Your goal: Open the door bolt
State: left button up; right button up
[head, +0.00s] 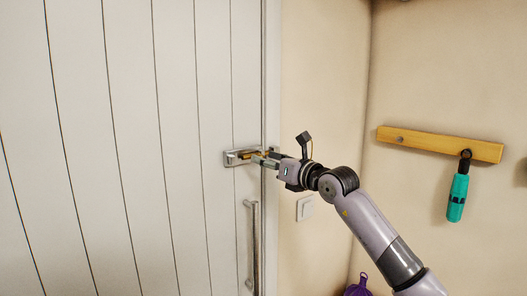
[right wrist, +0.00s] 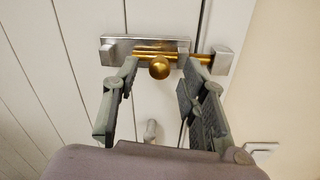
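The door bolt (right wrist: 145,46) is a silver plate with a golden rod and a round golden knob (right wrist: 159,67). In the right wrist view the rod reaches right across the door's edge to a silver catch (right wrist: 222,61) on the frame. In the head view the bolt (head: 232,158) sits on the white door (head: 180,110), partly hidden by my right gripper (head: 262,158). In the right wrist view my right gripper (right wrist: 160,80) is open, with one finger on each side of the knob and gaps between. My left gripper is not in view.
A vertical metal door handle (head: 254,245) is below the bolt. A light switch (head: 305,208) is on the beige wall right of the door. A wooden rail (head: 440,144) with a hanging teal-handled tool (head: 457,198) is at the right. A purple object (head: 358,287) shows at the bottom.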

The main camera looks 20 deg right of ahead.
jog(key=shift+x, duration=0.85)
grip_shut()
dwell(0.3)
